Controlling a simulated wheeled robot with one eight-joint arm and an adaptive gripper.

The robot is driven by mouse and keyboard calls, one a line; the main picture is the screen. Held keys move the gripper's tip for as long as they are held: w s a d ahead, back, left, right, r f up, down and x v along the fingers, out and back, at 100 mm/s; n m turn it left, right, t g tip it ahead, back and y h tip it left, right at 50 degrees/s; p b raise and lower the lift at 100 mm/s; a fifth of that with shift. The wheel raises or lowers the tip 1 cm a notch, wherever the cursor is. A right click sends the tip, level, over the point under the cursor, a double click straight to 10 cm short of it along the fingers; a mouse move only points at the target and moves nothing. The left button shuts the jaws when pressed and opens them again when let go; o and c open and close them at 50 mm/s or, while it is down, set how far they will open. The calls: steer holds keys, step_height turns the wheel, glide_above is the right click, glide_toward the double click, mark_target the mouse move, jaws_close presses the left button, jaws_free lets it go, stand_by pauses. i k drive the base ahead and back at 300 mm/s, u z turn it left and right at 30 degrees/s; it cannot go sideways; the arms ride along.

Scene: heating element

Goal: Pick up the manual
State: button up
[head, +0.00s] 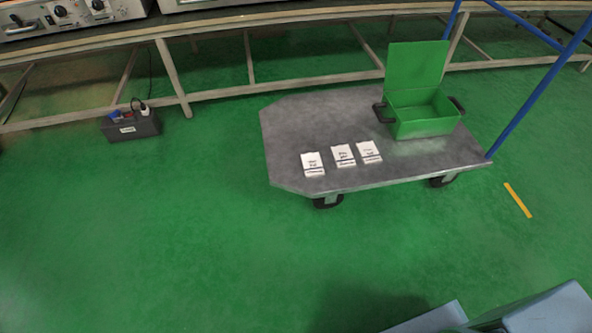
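Three small white booklets with dark printing lie flat on a grey cart platform (300,118). The left booklet (313,164) lies near the front left edge of the platform. The middle booklet (343,156) and the right booklet (369,152) lie close together to its right, a little farther back. The print is too small to tell which one is the manual. My gripper is not in view. Grey-blue parts at the bottom right seem to be my own body.
An open green box (425,120) stands on the platform's right side, near the blue cart handle (535,95). A dark toolbox (131,126) sits on the floor at left. A long workbench (200,29) runs along the back. The green floor before the cart is clear.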

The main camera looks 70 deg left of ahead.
mark_target(313, 165)
steer(key=u, duration=0.95)
steer(key=k, duration=0.45)
